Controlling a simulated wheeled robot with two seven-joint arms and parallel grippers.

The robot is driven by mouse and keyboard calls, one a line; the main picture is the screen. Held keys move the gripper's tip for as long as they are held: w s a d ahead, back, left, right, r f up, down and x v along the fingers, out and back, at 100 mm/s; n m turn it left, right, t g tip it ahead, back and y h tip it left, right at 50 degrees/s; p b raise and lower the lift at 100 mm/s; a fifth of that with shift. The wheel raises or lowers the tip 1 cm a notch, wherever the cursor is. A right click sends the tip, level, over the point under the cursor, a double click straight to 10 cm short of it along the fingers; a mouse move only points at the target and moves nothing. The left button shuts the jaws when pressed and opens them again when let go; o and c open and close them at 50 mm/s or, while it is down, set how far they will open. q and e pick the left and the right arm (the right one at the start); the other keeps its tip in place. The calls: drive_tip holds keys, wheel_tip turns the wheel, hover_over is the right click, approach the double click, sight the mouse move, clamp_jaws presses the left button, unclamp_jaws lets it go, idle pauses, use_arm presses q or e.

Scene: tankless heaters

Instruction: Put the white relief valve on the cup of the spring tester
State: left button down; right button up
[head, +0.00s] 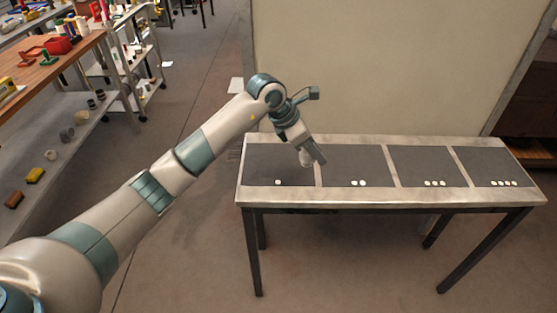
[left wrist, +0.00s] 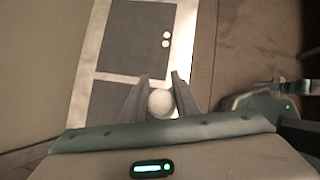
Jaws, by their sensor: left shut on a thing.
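The white relief valve shows as a small pale rounded thing (head: 304,158) at the end of my left arm in the head view. In the left wrist view the valve (left wrist: 161,103) is a white ball-like shape between the two grey fingers. My left gripper (head: 312,158) is shut on it, over the left part of the metal-framed table (head: 390,198). I cannot tell its exact height above the table. The valve's lower side is hidden. I see no spring tester or cup that I can make out in either view. My right gripper is not in view.
The table has several dark panels (head: 420,165) marked with white dots; they look otherwise bare. A pale wall panel (head: 390,70) stands behind it. At the left are a shelf unit with small items (head: 33,175) and a wooden bench top (head: 40,72). Floor between is open.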

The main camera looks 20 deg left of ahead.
use_arm(q)
drive_tip(key=w+n, duration=0.1)
drive_tip(key=w+n+t, duration=0.1)
drive_tip(key=w+a+n+y, duration=0.1)
drive_tip(key=shift+r+n+t, duration=0.3)
drive_tip(key=shift+r, duration=0.1)
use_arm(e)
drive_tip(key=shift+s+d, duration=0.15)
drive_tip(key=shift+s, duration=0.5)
use_arm(q)
drive_tip(key=shift+p, duration=0.3)
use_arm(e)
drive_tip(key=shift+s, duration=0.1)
